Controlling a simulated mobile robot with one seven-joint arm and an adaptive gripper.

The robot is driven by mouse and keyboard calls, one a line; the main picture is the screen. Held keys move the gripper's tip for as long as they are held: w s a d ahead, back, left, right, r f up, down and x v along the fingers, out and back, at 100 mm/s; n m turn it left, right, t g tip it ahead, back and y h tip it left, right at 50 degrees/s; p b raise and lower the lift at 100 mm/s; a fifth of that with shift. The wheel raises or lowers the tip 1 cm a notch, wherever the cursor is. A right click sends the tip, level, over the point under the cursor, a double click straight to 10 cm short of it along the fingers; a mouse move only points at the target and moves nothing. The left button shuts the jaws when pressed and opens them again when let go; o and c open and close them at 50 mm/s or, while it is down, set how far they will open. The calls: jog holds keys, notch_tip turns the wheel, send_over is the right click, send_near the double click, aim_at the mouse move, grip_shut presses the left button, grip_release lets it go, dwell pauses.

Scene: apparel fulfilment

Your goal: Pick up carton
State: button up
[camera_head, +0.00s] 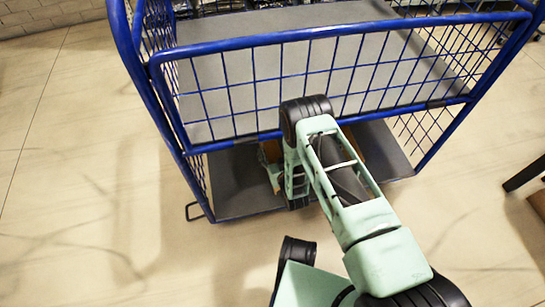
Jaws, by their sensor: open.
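A brown carton (355,144) lies on the lower grey deck of a blue wire-sided trolley. Only small brown parts of it show on either side of my arm; my arm covers the rest. My arm reaches from the lower right to the trolley's open lower front and bends down over the carton.
The trolley's lower deck (238,182) is bare on its left. A grey upper shelf (290,75) sits behind a blue mesh panel (225,98) above it. A dark furniture leg (524,174) stands at the right edge. The pale floor (80,190) at left is clear.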

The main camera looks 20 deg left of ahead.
jog(key=shift+c, duration=0.5)
grip_shut()
jog(key=shift+r, duration=0.15)
